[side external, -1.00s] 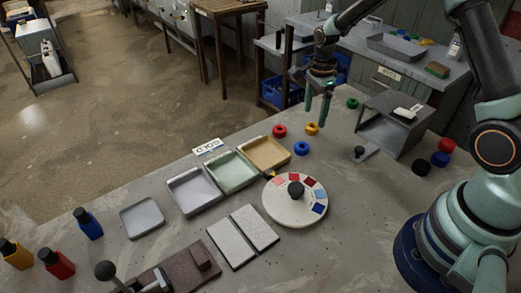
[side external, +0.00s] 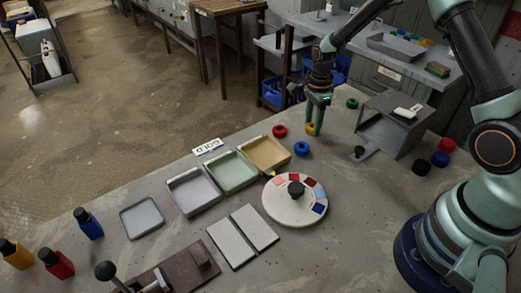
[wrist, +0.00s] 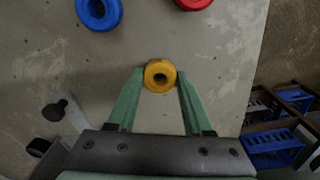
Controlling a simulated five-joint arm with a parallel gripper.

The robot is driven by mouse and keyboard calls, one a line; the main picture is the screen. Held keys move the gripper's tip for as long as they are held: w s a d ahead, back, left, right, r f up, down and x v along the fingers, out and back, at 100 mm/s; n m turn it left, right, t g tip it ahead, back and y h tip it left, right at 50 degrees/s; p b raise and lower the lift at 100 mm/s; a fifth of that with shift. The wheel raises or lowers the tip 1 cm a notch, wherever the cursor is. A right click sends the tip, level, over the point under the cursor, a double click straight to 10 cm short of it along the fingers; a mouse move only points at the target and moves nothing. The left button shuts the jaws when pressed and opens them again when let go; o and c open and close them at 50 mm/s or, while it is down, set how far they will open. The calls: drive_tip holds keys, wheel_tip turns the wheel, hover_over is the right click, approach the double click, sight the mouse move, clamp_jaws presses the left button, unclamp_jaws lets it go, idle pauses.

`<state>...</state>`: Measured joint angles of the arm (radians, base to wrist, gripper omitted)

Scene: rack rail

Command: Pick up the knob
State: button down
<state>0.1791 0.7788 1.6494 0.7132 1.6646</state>
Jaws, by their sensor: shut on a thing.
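A yellow ring-shaped knob (wrist: 149,77) with a dark centre hole sits between my two green fingertips in the wrist view. My gripper (wrist: 158,80) is shut on it, with a finger touching each side. In the side external view, my gripper (side external: 314,129) points straight down at the bench top and partly hides the yellow knob (side external: 309,129). The knob is at or very close to the bench surface; I cannot tell if there is a gap.
A red knob (side external: 279,131), a blue knob (side external: 301,149) and a green knob (side external: 352,104) stand apart nearby. A grey box-shaped stand (side external: 398,125) is to the right. Trays, including a tan tray (side external: 264,153), and a round colour dial (side external: 277,205) lie nearer the camera.

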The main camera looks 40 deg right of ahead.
sight(312, 125)
wheel_tip(312, 125, up, 20)
idle(0.6)
